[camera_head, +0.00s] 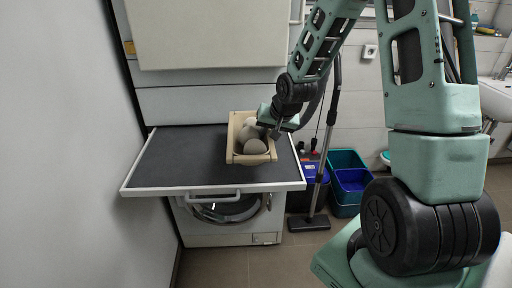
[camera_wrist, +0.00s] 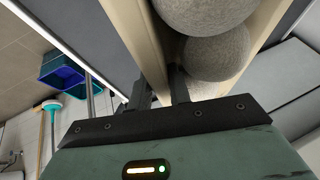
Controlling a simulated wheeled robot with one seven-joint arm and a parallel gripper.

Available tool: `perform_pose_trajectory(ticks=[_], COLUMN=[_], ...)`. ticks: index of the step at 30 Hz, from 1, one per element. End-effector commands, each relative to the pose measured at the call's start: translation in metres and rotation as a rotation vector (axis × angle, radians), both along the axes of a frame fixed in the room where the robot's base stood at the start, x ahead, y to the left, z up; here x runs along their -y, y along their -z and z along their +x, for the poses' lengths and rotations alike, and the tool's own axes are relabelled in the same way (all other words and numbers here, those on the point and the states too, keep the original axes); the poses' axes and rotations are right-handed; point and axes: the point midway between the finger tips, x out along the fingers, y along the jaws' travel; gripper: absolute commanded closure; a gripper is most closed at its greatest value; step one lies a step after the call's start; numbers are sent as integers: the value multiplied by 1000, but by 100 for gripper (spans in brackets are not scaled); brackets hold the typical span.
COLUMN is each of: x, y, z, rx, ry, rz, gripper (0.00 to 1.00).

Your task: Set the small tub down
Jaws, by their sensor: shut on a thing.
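The small tub (camera_head: 232,138) is a beige open box with several grey balls (camera_head: 254,146) in it. In the head view it is over the right part of a dark pull-out shelf (camera_head: 180,158); I cannot tell whether its base touches the shelf. My gripper (camera_head: 274,132) is at the tub's right wall. In the wrist view my gripper (camera_wrist: 160,90) has one finger on each side of the beige wall (camera_wrist: 138,40), shut on it. Grey balls (camera_wrist: 218,52) lie just inside that wall. The tub's underside is hidden.
The shelf has a raised pale rim and a front handle (camera_head: 213,198), with a washing machine (camera_head: 232,218) below and a white appliance (camera_head: 210,35) above. Its left part is bare. Blue bins (camera_head: 350,182) and an upright pole (camera_head: 328,150) stand to the right. A wall is close on the left.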

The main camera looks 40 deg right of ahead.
Motion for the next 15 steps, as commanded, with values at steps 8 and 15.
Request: perform_pose_trajectory(ticks=[8,15], x=[0,0], y=[32,50], z=[0,1], rx=[-2,2], ry=[1,1], rz=[1,-1], gripper=[100,100])
